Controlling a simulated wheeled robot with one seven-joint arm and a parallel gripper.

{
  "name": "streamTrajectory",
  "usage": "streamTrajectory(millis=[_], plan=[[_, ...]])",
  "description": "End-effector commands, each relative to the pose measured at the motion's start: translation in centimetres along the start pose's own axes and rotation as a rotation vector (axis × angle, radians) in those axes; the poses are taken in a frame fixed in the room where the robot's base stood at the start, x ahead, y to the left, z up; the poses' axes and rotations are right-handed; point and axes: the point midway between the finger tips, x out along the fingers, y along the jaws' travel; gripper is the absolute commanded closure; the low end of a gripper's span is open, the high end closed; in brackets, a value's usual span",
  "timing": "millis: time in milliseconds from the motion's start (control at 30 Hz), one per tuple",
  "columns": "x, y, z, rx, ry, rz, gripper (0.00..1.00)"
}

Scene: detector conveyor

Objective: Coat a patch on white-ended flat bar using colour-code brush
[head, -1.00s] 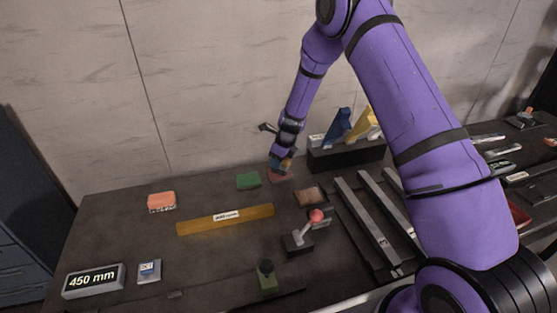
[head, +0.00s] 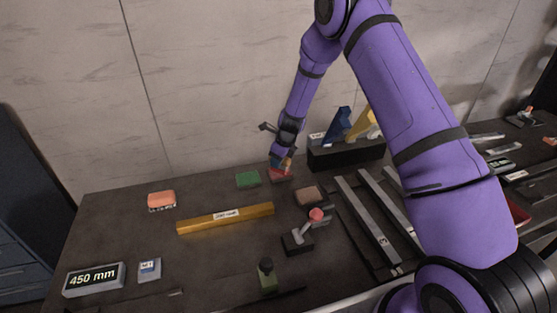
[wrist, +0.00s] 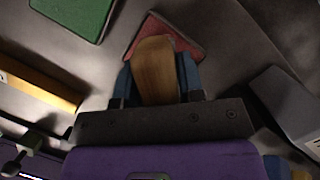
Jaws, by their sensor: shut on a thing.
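My gripper (head: 281,164) is at the back of the bench, right by a red pad (head: 280,176). In the wrist view its blue fingers (wrist: 156,85) are shut on a wooden brush handle (wrist: 155,68). The handle points at the red pad (wrist: 178,36); the bristles are hidden, and I cannot tell whether they touch it. Flat grey bars (head: 366,220) lie in a rack right of the middle, partly behind my arm. I cannot make out a white end on any of them.
A green pad (head: 248,179) lies left of the red one, and a brown pad (head: 308,194) nearer the front. A yellow bar (head: 225,219), a red-knobbed lever (head: 300,241) and a "450 mm" display (head: 94,280) stand forward. A dark holder (head: 345,156) is at the back.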

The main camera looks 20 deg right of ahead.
Motion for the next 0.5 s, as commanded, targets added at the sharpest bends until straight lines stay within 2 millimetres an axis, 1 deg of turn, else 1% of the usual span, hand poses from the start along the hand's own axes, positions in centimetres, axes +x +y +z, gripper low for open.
streamTrajectory(millis=[333,500], plan=[[0.08,0.04,-0.1,0.0,0.002,0.001,0.83],[-0.84,0.02,0.21,0.0,0.001,0.0,0.83]])
